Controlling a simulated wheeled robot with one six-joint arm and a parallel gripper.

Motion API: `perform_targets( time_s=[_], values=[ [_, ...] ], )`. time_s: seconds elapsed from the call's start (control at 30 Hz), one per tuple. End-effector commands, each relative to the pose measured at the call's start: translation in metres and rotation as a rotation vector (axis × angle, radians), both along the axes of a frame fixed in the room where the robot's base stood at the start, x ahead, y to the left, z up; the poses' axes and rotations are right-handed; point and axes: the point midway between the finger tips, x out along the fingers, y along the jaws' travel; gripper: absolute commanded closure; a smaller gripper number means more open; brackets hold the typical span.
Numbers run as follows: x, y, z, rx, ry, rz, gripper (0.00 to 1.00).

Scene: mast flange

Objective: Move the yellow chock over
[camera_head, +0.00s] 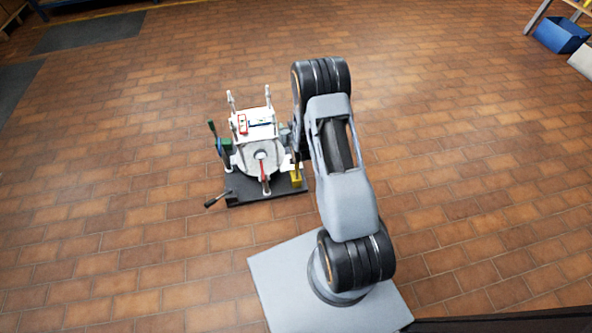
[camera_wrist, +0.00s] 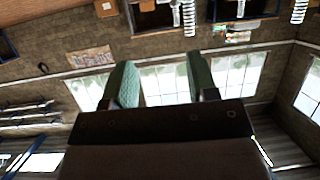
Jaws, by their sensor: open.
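The yellow chock (camera_head: 296,181) is small and sits at the right front corner of the dark base plate (camera_head: 240,190), beside the round grey flange (camera_head: 262,158). My arm stands just to its right in the head view. My gripper (camera_wrist: 158,72) shows in the wrist view with two green-padded fingers apart and nothing between them. It faces windows and a wall, and the chock is not in that view. In the head view I cannot make out the fingers.
The fixture carries a white block (camera_head: 253,123) with upright posts, a red-handled part (camera_head: 264,176), a green part (camera_head: 223,146) and a black-knobbed lever (camera_head: 216,199) sticking out at front left. Open brick floor surrounds it. A blue bin (camera_head: 562,36) stands far right.

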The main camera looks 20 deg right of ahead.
Motion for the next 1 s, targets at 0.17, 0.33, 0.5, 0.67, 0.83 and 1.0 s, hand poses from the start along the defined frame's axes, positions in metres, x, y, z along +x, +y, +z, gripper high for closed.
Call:
perform_targets(
  time_s=[0.17,0.33,0.5,0.67,0.83,1.0],
  values=[
    [-0.029,-0.011,-0.143,-0.015,-0.153,-0.027,0.47],
    [-0.065,-0.014,-0.215,-0.028,-0.272,-0.045,0.47],
    [-0.092,-0.013,-0.251,-0.038,-0.344,-0.057,0.47],
    [-0.097,-0.014,-0.262,-0.042,-0.375,-0.062,0.47],
    [-0.075,-0.018,-0.264,-0.044,-0.383,-0.063,0.47],
    [-0.042,-0.025,-0.264,-0.044,-0.382,-0.063,0.47]
  ],
)
